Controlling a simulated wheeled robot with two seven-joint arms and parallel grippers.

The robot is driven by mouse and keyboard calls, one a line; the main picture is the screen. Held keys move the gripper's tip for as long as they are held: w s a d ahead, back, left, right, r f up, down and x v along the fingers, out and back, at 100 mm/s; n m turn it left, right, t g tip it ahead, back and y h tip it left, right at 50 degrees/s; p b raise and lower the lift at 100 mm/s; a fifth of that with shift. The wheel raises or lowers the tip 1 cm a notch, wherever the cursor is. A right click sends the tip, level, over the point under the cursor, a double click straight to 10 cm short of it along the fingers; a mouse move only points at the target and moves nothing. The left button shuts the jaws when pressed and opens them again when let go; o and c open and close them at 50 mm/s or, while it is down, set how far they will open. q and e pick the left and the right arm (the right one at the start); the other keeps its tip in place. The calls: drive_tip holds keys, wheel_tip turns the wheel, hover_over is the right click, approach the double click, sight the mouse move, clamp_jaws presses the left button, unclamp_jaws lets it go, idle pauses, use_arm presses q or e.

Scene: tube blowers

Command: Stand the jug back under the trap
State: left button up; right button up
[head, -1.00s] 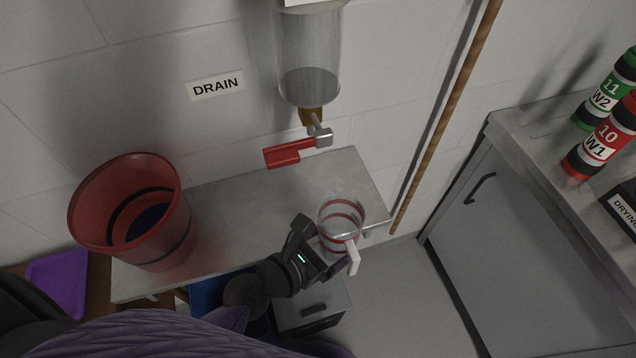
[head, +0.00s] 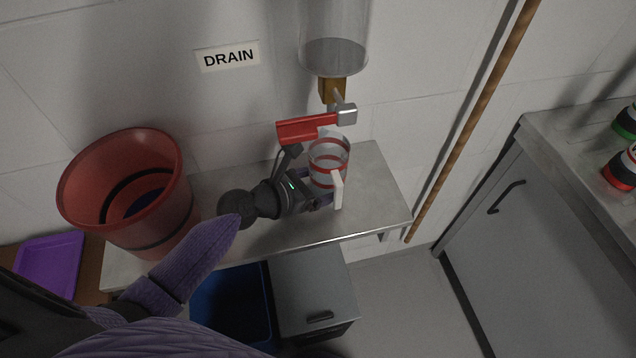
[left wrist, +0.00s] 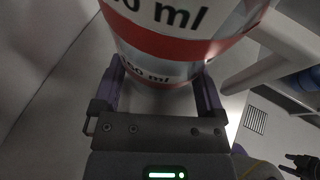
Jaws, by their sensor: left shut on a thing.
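The jug (head: 328,166) is clear with red bands and a pale handle. It is upright above the grey shelf, below the trap's valve; I cannot tell whether its base touches the shelf. My left gripper (head: 308,188) is shut on the jug from its left side. In the left wrist view the jug (left wrist: 165,45), with "ml" marks, sits between the fingers (left wrist: 160,95). The trap (head: 334,45) is a clear cylinder on the wall with a brass outlet (head: 332,90) and a red valve handle (head: 305,129). The handle partly hides the space above the jug. My right gripper is not identifiable in the head view.
A red bucket (head: 170,225) stands at the shelf's left end. The shelf (head: 375,205) is bare at right. A purple tray (head: 48,265), a blue bin (head: 230,300) and a grey box (head: 312,285) are lower down. A wooden pole (head: 470,125) leans on the wall at right.

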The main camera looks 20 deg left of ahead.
use_arm(q)
drive_tip(key=o, duration=1.2)
drive_tip(key=shift+o, duration=0.2)
drive_tip(key=shift+r, duration=0.15)
drive_tip(key=p+v, duration=0.2)
drive_tip(key=v, duration=1)
drive_tip(key=shift+p, duration=0.3)
drive_tip(key=shift+s, duration=0.1)
